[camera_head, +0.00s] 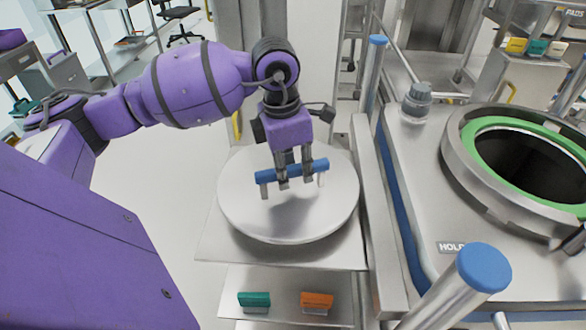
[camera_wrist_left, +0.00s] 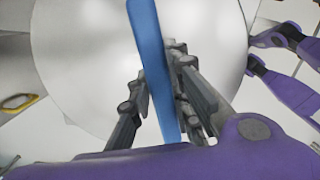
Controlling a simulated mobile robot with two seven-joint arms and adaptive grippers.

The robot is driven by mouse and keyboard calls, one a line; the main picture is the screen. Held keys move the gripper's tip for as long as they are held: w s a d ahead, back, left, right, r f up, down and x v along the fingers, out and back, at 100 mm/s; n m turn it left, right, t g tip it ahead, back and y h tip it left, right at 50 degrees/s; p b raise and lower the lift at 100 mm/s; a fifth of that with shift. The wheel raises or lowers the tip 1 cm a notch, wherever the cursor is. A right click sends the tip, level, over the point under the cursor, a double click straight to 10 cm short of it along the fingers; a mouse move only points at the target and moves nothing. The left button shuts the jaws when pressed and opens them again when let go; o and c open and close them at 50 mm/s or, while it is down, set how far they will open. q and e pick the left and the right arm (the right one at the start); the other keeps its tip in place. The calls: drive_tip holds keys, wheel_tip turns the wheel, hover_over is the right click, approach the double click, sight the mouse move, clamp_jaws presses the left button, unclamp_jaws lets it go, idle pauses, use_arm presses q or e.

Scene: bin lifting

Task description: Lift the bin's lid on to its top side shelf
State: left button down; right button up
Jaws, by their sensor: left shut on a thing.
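The lid (camera_head: 240,205) is a round silver disc with a blue bar handle (camera_head: 265,177). It lies flat over the upper side shelf (camera_head: 225,248), left of the bin; I cannot tell whether it touches the shelf or hangs just above. My left gripper (camera_head: 296,183) comes down from above and is shut on the blue handle. In the left wrist view the fingers (camera_wrist_left: 160,98) straddle the handle (camera_wrist_left: 152,60), with the lid (camera_wrist_left: 85,45) behind. The bin (camera_head: 462,165) at the right is uncovered, with a green ring around its dark opening. My right gripper is not in the head view.
A green block (camera_head: 254,299) and an orange block (camera_head: 317,301) sit on a lower shelf. A blue-capped post (camera_head: 484,268) stands front right, another (camera_head: 377,41) behind the shelf. A grey knob (camera_head: 416,98) stands on the bin's steel top. Floor lies left of the shelf.

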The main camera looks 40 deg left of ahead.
use_arm(q)
drive_tip(key=shift+w+r, duration=0.1)
drive_tip(key=shift+r, duration=0.1)
drive_tip(key=c, duration=1.6)
unclamp_jaws()
drive_tip(key=shift+c, duration=0.2)
drive_tip(key=shift+o, duration=0.5)
drive_tip(key=shift+f, duration=0.1)
drive_tip(key=shift+f, duration=0.15)
wheel_tip(320, 180, up, 12)
drive_tip(key=s, duration=0.1)
drive_tip(key=shift+s+a, duration=0.2)
drive_tip(key=shift+a, duration=0.25)
